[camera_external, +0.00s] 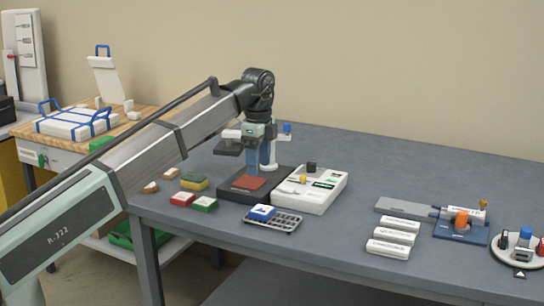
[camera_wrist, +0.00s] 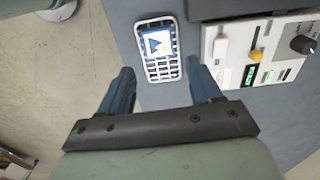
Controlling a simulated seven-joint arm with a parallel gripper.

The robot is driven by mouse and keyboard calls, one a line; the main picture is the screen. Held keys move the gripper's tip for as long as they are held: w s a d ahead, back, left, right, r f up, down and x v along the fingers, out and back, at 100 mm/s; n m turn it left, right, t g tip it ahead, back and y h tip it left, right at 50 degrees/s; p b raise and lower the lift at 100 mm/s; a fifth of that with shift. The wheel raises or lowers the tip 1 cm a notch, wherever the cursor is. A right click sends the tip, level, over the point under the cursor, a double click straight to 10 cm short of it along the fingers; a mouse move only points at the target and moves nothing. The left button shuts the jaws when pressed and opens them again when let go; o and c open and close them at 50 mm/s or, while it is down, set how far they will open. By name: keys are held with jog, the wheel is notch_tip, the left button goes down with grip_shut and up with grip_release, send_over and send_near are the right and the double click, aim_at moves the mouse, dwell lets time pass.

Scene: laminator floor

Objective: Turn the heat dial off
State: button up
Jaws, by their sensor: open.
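The heat dial is a dark round knob on the right part of the white machine's panel in the wrist view (camera_wrist: 302,44). In the external view the dial (camera_external: 311,168) stands up from the machine's top. The white machine (camera_external: 325,192) also carries a yellow knob, a white lever and green-lit panels. Its dial setting is too small to read. My gripper (camera_wrist: 161,80) is open and empty, with two blue fingers apart. In the external view my gripper (camera_external: 257,163) is above the dark plate beside the machine, to the left of the dial and not touching it.
A dark plate (camera_external: 235,194) bears a reddish block. Several coloured blocks lie to the left. White packs (camera_external: 388,248) and a blue fixture (camera_external: 460,234) stand right.

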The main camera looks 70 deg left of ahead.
jog(key=shift+n+t, duration=0.3)
jog(key=shift+n, duration=0.3)
jog(key=w+a, duration=0.3)
jog(key=w+a+r, duration=0.1)
jog(key=w+a, duration=0.3)
jog(key=shift+r, duration=0.2)
jog(key=shift+c, duration=0.6)
jog(key=n+t+y, duration=0.2)
jog(key=n+t, duration=0.1)
jog(key=n, duration=0.6)
send_near(312, 162)
jog(key=s+d+r, duration=0.2)
jog(key=s+r, duration=0.1)
jog(key=r, duration=0.1)
jog(key=n, duration=0.5)
jog(key=x, duration=0.9)
jog(key=w+a+x, duration=0.1)
jog(key=x, duration=0.3)
jog(key=shift+w, duration=0.15)
grip_shut()
